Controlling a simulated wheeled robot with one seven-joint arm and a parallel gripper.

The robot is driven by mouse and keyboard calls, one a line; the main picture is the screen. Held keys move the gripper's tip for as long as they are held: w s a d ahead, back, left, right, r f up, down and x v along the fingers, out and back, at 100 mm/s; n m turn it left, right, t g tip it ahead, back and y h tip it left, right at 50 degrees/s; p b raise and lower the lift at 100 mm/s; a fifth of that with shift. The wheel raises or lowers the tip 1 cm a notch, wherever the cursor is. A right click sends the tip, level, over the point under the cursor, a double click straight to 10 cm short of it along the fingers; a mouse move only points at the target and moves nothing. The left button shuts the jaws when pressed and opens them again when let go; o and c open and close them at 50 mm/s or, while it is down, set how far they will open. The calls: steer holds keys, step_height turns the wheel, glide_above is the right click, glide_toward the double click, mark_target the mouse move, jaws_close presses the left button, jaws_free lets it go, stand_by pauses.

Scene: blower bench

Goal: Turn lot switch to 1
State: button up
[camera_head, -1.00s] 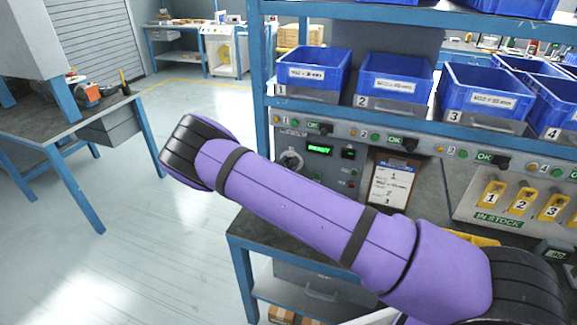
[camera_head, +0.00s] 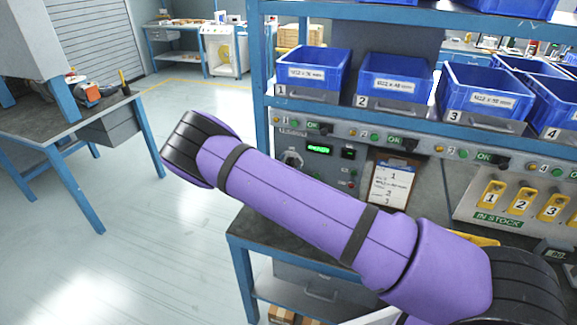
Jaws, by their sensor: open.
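A grey control panel (camera_head: 334,172) is set in the bench under the blue bins. A dark rotary knob (camera_head: 292,159), which looks like the lot switch, is at its left end, just above my purple arm. Its pointer setting is too small to read, and the arm hides the lower part of the panel. A small green-lit display (camera_head: 319,149) is right of the knob. My arm crosses the view from lower right to the left, in front of the bench. My gripper is not in view.
Blue bins (camera_head: 314,74) stand on the shelf above the panel. A clipboard (camera_head: 392,184) leans right of it. Yellow numbered tags (camera_head: 491,195) hang on a board further right. A blue-legged table (camera_head: 62,122) is at left, with open floor between.

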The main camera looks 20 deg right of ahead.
steer(key=v, duration=1)
steer(key=shift+s+a, duration=0.25)
steer(key=shift+s, duration=0.05)
steer(key=shift+r, duration=0.15)
steer(key=s+d+r+m+g+y, duration=0.1)
steer(key=s+d+r+m+g, duration=0.35)
steer(key=r, duration=0.35)
steer(key=s+d+r+m+g, duration=0.4)
steer(key=d+r+m, duration=0.15)
steer(key=r, duration=0.35)
steer(key=s+d+r+m+g+y, duration=0.1)
steer(key=s+d+r+m+g, duration=0.35)
steer(key=r, duration=0.35)
steer(key=s+r+m+t+y, duration=0.1)
steer(key=s+r+m+y, duration=0.1)
steer(key=s+r, duration=0.3)
steer(key=s+r+m+t+y, duration=0.2)
steer(key=s+r, duration=0.4)
steer(key=s, duration=0.7)
steer(key=s+a+r+m+t+y, duration=0.1)
steer(key=s+r+m+y, duration=0.3)
steer(key=s, duration=0.5)
step_height(320, 180, up, 2)
steer(key=shift+r+t+y, duration=0.1)
steer(key=shift+t+y, duration=0.3)
steer(key=shift+y, duration=0.1)
